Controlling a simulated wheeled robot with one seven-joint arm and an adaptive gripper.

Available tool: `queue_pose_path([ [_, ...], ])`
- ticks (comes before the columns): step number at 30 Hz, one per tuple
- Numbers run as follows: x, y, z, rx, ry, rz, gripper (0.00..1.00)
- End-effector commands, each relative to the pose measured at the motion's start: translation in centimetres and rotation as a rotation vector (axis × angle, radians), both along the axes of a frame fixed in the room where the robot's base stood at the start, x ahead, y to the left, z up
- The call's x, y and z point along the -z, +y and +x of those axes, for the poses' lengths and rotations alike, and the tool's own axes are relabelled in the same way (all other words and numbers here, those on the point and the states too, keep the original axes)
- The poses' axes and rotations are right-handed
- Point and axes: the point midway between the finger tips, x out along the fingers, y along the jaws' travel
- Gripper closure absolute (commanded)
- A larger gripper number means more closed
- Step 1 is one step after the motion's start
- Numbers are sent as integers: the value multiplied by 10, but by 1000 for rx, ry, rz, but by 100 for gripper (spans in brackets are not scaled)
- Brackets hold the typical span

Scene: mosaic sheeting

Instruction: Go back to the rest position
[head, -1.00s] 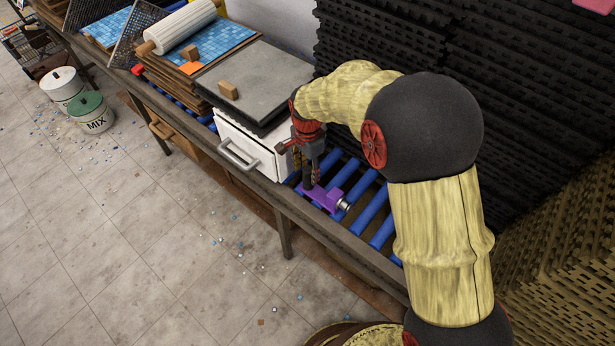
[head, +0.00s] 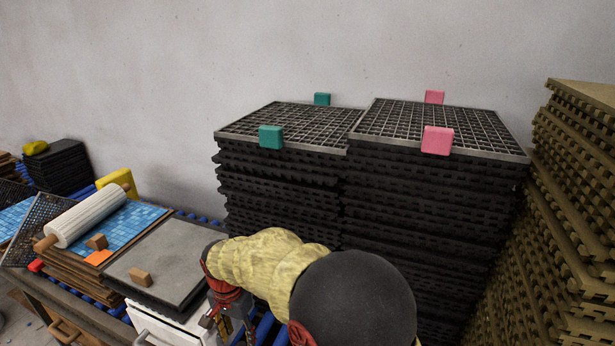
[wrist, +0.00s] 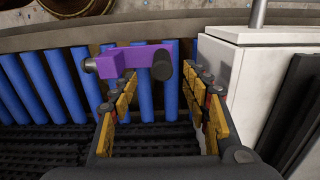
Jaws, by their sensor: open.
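My gripper (wrist: 162,105) is open and empty in the wrist view, its two yellow-padded fingers spread apart. A purple tool with dark round ends (wrist: 135,58) lies on the blue rollers (wrist: 60,80) just beyond the fingertips, seen between and left of them. I cannot tell whether a finger touches it. In the head view my gripper (head: 228,320) is low at the bottom edge, beside the white drawer box (head: 165,325). The purple tool is out of the head view.
Two tall stacks of black sheets carry grid trays (head: 440,125) with green blocks (head: 271,137) and pink blocks (head: 437,140). A grey slab (head: 165,262) with a wooden block (head: 140,277) lies left of my arm. Brown stacked sheets (head: 570,200) stand at right.

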Motion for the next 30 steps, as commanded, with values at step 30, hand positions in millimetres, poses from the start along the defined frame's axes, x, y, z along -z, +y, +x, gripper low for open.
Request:
queue_pose_path([
  [30, -133, -276, -151, -646, -198, 2, 53],
])
